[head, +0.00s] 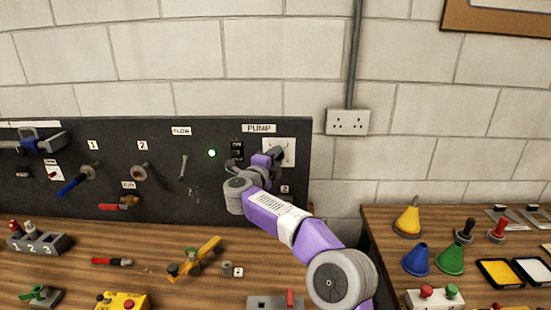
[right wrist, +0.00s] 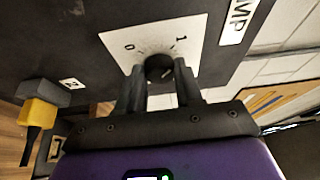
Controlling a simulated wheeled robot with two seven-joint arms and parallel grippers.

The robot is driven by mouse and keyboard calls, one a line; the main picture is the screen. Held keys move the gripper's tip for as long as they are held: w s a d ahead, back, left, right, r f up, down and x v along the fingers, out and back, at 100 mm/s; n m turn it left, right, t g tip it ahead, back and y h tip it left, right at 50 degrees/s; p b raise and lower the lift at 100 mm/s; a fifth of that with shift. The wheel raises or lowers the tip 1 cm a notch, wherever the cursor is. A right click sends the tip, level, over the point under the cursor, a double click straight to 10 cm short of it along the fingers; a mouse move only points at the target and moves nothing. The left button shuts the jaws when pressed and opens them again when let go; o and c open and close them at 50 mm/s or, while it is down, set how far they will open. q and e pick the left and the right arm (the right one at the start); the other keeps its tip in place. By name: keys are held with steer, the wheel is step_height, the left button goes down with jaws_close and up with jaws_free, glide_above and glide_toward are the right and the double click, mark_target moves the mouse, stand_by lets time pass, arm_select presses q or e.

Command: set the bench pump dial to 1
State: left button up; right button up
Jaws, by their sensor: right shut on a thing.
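The pump dial is a dark round knob (right wrist: 158,67) on a white plate (right wrist: 185,30) marked 0 and 1. In the right wrist view the 0 is left of the knob and the 1 is above right. My right gripper (right wrist: 159,78) is shut on the knob, one finger on each side. I cannot tell which mark the knob points to. In the head view the white plate (head: 289,147) is under the PUMP label (head: 259,128), and my right gripper (head: 275,154) partly hides the knob. My left gripper is not in view.
The dark panel (head: 110,140) carries levers, valves, a black switch (head: 237,150) and a lit green lamp (head: 211,153) left of my right gripper. Tools and control boxes lie on the wooden bench (head: 180,240) below. Another table with funnels (head: 409,222) stands at the right.

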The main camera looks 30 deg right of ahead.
stand_by(0.5)
steer(key=o, duration=1)
steer(key=shift+o, duration=0.2)
steer(key=shift+a, duration=0.1)
steer(key=v, duration=0.7)
steer(key=shift+a, duration=0.15)
steer(key=shift+s, duration=0.15)
